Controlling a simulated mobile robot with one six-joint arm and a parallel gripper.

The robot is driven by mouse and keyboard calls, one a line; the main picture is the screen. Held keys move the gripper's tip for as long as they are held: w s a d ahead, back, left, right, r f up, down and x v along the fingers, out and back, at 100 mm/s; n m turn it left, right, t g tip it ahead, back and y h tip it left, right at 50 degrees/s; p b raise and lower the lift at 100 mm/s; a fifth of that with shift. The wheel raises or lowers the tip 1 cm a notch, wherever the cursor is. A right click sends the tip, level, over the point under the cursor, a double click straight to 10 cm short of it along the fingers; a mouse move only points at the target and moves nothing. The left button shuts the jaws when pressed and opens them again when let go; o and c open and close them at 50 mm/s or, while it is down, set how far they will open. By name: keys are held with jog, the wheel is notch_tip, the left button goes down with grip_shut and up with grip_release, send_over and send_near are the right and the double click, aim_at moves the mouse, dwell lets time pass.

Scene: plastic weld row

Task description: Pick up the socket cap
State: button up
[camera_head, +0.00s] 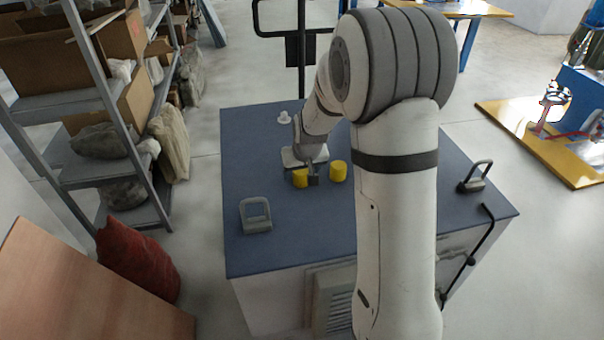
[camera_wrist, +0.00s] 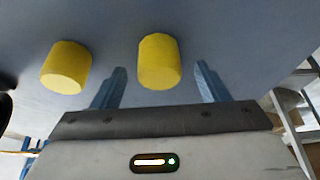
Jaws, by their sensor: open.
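Two plain yellow cylinders stand on the blue top of a cabinet; I cannot tell which one is the socket cap. The left yellow cylinder (camera_head: 299,179) is close beside my gripper (camera_head: 306,172), partly hidden by it. The right yellow cylinder (camera_head: 338,172) stands a short way to the right. In the wrist view my gripper (camera_wrist: 160,70) is open, with one yellow cylinder (camera_wrist: 159,60) showing between its two blue-grey fingers and gaps on both sides. The other yellow cylinder (camera_wrist: 66,67) is outside the fingers, to the left.
The blue cabinet top (camera_head: 290,245) also carries a grey padlock-like block (camera_head: 256,217) at front left, a dark padlock (camera_head: 474,178) at right and a small white piece (camera_head: 284,118) at the back. A black handle (camera_head: 474,245) runs along the right side. Shelves (camera_head: 75,165) stand left.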

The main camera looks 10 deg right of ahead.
jog(key=shift+x, duration=1.25)
jog(key=shift+c, duration=0.3)
jog(key=c, duration=1)
notch_tip(320, 180, up, 10)
jog(key=shift+r+b, duration=0.1)
jog(key=shift+b, duration=0.25)
